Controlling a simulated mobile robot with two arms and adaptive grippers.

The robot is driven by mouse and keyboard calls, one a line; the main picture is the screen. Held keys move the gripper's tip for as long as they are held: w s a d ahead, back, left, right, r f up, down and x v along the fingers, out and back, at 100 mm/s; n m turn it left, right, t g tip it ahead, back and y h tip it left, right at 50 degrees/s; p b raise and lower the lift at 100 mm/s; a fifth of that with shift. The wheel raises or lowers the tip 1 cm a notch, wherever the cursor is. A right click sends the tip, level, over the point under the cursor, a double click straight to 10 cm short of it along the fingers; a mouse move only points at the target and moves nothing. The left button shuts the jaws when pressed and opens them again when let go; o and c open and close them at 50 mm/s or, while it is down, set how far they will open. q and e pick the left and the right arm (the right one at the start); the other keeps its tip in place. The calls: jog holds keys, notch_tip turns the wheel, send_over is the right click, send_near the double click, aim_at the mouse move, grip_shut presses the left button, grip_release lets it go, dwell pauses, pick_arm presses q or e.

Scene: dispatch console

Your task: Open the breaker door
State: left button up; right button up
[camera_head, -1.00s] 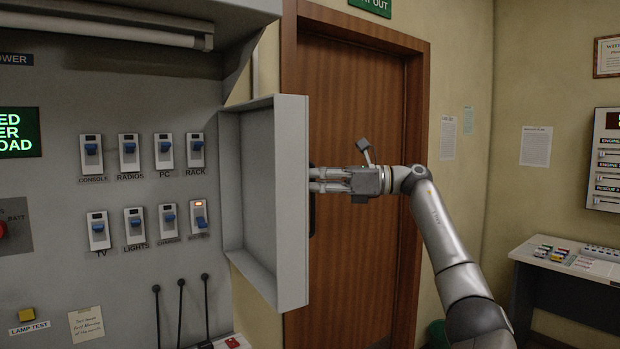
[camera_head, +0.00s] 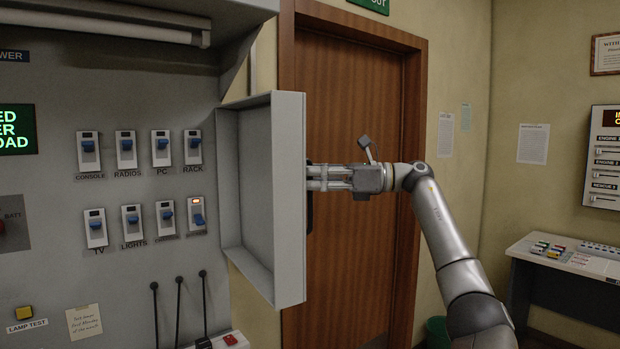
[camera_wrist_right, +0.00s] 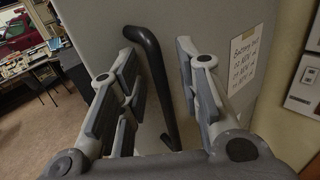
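The breaker door (camera_head: 288,200) is a grey, box-edged panel. It stands swung out from the grey console, and the breaker switches beside it are exposed. My right gripper (camera_head: 313,178) is at the door's outer face, on the far side from the switches. In the right wrist view a dark bar handle (camera_wrist_right: 154,80) on the door runs between my right gripper's fingers (camera_wrist_right: 157,55). The fingers are apart, with a gap visible on both sides of the handle. My left gripper is out of view.
Blue breaker switches (camera_head: 126,145) sit in two rows on the console panel (camera_head: 60,265). A brown wooden door (camera_head: 352,120) stands close behind the breaker door. A side table (camera_head: 570,252) is at the right. The floor (camera_wrist_right: 40,130) shows clear in the wrist view.

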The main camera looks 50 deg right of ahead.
jog(key=v, duration=1.1)
jog(key=shift+s, duration=0.15)
dwell(0.3)
